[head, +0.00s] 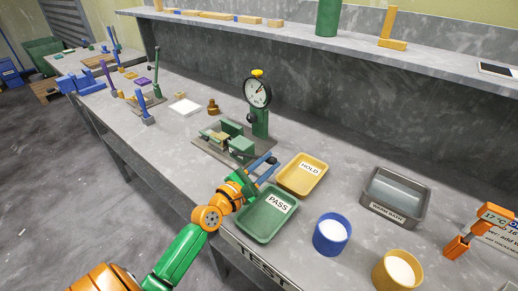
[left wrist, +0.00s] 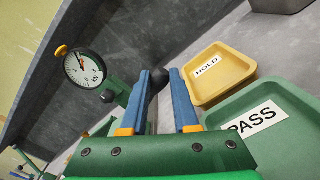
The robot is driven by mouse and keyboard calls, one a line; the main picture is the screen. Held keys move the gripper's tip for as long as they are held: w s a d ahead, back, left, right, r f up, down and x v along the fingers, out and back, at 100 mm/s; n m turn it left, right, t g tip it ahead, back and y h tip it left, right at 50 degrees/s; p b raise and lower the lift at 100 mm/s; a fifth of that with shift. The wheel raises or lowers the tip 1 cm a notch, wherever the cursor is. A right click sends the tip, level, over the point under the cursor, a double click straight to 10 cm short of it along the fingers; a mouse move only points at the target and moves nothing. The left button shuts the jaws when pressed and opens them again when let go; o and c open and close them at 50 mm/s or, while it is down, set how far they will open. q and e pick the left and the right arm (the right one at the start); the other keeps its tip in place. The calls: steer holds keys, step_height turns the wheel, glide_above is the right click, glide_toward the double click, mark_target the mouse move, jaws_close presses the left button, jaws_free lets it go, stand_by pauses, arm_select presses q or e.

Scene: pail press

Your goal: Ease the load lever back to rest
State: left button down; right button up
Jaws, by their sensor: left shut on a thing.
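The green press (head: 261,122) stands on a grey base plate on the bench, with a round white dial (head: 257,92) at its top. The dial also shows at the upper left of the left wrist view (left wrist: 84,67). My left gripper (head: 268,164) is in front of the press, beside the trays. In the left wrist view its blue fingers (left wrist: 161,98) are on either side of the load lever's dark round knob (left wrist: 159,78), and it is shut on it. The lever's shaft is mostly hidden by the gripper. My right gripper is not in view.
A blue cup (head: 331,236), a yellow cup (head: 397,271) and a grey water bath (head: 396,196) stand to the right. A shelf runs behind the bench.

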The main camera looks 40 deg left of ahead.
arm_select(q)
steer(key=r, duration=0.1)
steer(key=a+r+p, duration=0.1)
steer(key=r, duration=0.1)
steer(key=shift+a+p, duration=0.25)
steer(key=shift+p, duration=0.1)
steer(key=a+r+p, duration=0.1)
steer(key=a+r, duration=0.2)
steer(key=shift+w+r, duration=0.1)
steer(key=shift+r, duration=0.05)
stand_by(0.5)
steer(key=shift+w+a+r, duration=0.1)
steer(key=shift+a+r, duration=0.3)
steer(key=shift+a, duration=0.25)
steer(key=shift+a+r, duration=0.35)
steer(key=shift+a, duration=0.3)
steer(key=shift+w+a+r, duration=0.1)
steer(key=shift+a+r, duration=0.3)
steer(key=shift+a, duration=0.25)
